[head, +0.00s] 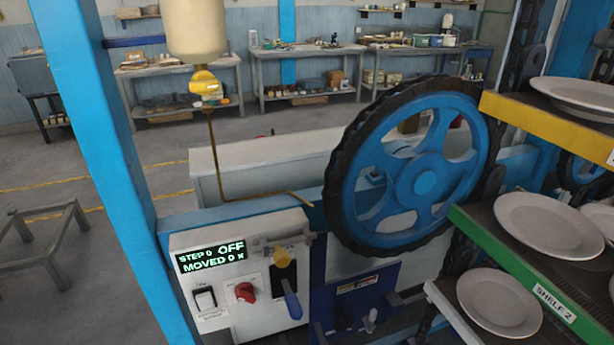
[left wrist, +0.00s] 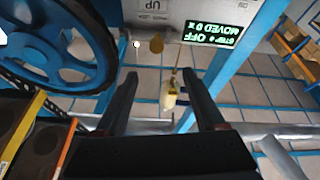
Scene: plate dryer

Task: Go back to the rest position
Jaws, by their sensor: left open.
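My left gripper (left wrist: 160,76) shows in the left wrist view, with its two dark fingers spread apart and nothing between them. The control panel (left wrist: 150,8) appears upside down beyond the fingertips, apart from them. In the head view I cannot make out either gripper. There the white control panel (head: 220,290) has a green-lit display (head: 211,257) reading "STEP 0 OFF" and "MOVED 0 X". Below it are a black switch (head: 205,298), a red knob (head: 245,292) and a blue-handled lever (head: 292,304). My right gripper is in neither view.
A large blue wheel (head: 427,182) with a dark rim stands right of the panel. Shelves with white plates (head: 549,226) are at the right. A blue post (head: 95,130) rises at the left. Workbenches (head: 305,55) line the back wall, with open floor before them.

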